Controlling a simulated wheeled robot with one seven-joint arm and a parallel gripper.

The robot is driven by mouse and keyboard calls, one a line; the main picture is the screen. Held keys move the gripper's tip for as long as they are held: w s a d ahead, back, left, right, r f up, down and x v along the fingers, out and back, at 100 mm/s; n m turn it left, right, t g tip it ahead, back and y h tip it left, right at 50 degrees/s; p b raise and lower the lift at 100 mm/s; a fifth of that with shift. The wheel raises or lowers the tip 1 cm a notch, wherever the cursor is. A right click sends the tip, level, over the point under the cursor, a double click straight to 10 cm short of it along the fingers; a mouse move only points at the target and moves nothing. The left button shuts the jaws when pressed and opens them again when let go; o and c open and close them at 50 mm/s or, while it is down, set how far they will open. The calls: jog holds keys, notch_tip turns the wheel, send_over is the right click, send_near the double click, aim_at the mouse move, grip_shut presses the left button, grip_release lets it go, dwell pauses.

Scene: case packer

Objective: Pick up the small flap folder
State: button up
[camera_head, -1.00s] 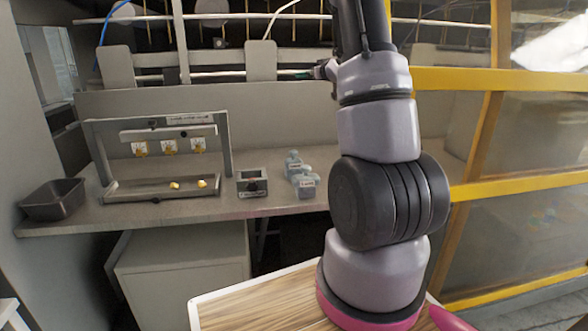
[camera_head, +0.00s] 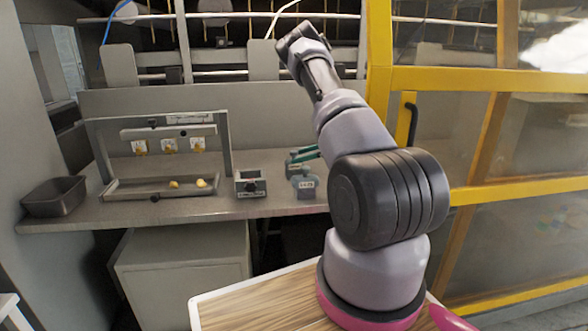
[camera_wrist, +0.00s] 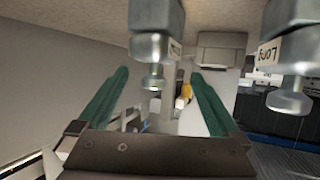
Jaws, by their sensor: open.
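Two small grey-blue blocks with labels stand on the bench in the head view, a rear one (camera_head: 293,168) and a front one (camera_head: 305,187). In the wrist view two grey pieces with round metal ends show at the top. The right piece (camera_wrist: 290,60) has a label that reads "Long". The other piece (camera_wrist: 155,45) lies between the lines of my fingers; its label is too edge-on to read, so I cannot confirm it is the small flap folder. My gripper (camera_wrist: 160,76) is open, its green fingers apart on either side of that piece. In the head view my gripper (camera_head: 294,157) is at the rear block.
A small grey box (camera_head: 250,190) stands left of the blocks. Further left are a fixture frame (camera_head: 222,145) with yellow pieces and a dark bin (camera_head: 53,197). A yellow-framed guard (camera_head: 450,80) stands to the right. Bench (camera_head: 215,207) is clear in front.

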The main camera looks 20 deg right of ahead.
aim_at(286, 159)
jog(key=x, duration=0.6)
jog(key=shift+w+a, duration=0.25)
grip_shut()
